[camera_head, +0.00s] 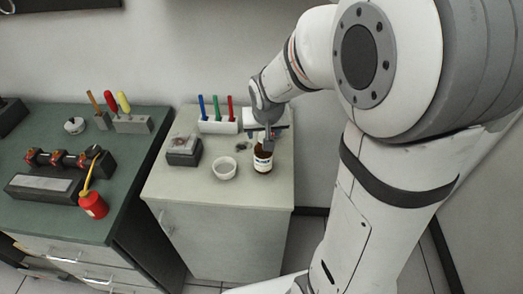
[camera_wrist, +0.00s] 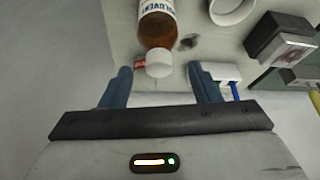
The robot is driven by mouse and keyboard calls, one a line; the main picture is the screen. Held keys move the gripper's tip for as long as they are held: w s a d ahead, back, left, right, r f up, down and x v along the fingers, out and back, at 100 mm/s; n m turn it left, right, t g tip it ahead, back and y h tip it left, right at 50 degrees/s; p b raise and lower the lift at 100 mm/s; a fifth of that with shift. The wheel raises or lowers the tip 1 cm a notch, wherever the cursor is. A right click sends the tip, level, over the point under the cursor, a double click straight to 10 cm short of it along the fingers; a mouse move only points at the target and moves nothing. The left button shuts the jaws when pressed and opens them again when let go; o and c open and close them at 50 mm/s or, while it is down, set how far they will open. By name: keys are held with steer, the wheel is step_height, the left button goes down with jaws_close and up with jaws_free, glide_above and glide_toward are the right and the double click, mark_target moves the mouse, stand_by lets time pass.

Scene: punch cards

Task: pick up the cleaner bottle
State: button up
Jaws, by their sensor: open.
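The cleaner bottle (camera_head: 263,162) is brown with a white label and stands upright near the right side of the light cabinet top (camera_head: 185,194). In the wrist view the bottle (camera_wrist: 157,27) shows with its pale cap towards me, label partly cut off by the top edge. My gripper (camera_head: 268,138) is just above and behind the bottle in the head view and partly hides its top. In the wrist view my gripper (camera_wrist: 160,84) is open, its two blue-grey fingers spread either side of the cap. Nothing is held; whether a finger touches the bottle I cannot tell.
A white bowl (camera_head: 223,168) stands just left of the bottle. A white holder (camera_head: 219,126) with blue, green and red markers is behind. A dark box (camera_head: 184,151) is at the left. A green-topped bench (camera_head: 50,118) with a red oil can (camera_head: 93,205) stands further left.

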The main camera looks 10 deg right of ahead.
mark_target(264, 135)
steer(key=shift+p+x, duration=0.35)
steer(key=shift+x, duration=1.65)
steer(key=shift+w, duration=0.1)
steer(key=shift+c, duration=0.5)
jaws_close()
